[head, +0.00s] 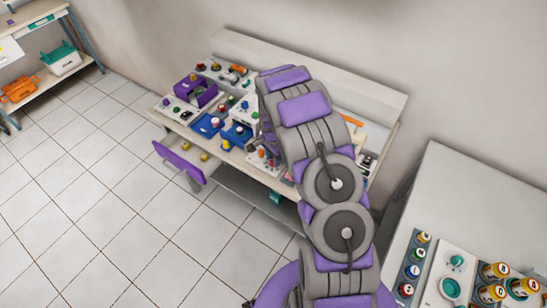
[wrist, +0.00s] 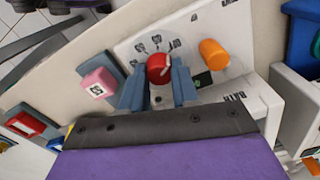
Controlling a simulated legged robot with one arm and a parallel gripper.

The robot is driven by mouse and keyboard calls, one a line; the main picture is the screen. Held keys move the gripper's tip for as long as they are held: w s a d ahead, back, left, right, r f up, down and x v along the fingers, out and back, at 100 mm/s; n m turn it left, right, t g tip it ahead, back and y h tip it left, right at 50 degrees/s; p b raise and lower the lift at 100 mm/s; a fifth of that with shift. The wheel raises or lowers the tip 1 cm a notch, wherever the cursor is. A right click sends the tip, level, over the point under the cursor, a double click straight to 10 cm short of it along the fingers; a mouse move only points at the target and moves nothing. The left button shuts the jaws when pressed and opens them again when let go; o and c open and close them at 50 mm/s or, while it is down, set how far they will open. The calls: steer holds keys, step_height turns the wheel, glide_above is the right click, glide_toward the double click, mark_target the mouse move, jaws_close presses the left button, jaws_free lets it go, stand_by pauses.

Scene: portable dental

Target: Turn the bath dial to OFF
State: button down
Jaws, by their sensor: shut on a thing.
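The bath dial is a red round knob (wrist: 159,68) with a pale pointer line, on a white panel (wrist: 235,32) in the wrist view. Dark markings sit in an arc beyond the knob, too small to read surely. The pointer line slants to the upper right in the picture. My gripper (wrist: 158,85) has its two blue-grey fingers on either side of the knob, shut on it. In the head view my purple and grey arm reaches over the workbench (head: 230,157) and hides the gripper and the dial.
An orange cylinder (wrist: 214,54) stands close right of the knob. In the head view an open purple-fronted drawer (head: 178,162) juts from the bench.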

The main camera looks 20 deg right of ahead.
steer(key=c, duration=0.8)
jaws_free()
steer(key=shift+c, duration=0.2)
step_height(320, 180, up, 17)
steer(key=p, duration=0.1)
steer(key=shift+r+p, duration=0.15)
steer(key=shift+p, duration=0.2)
steer(key=shift+w, duration=0.1)
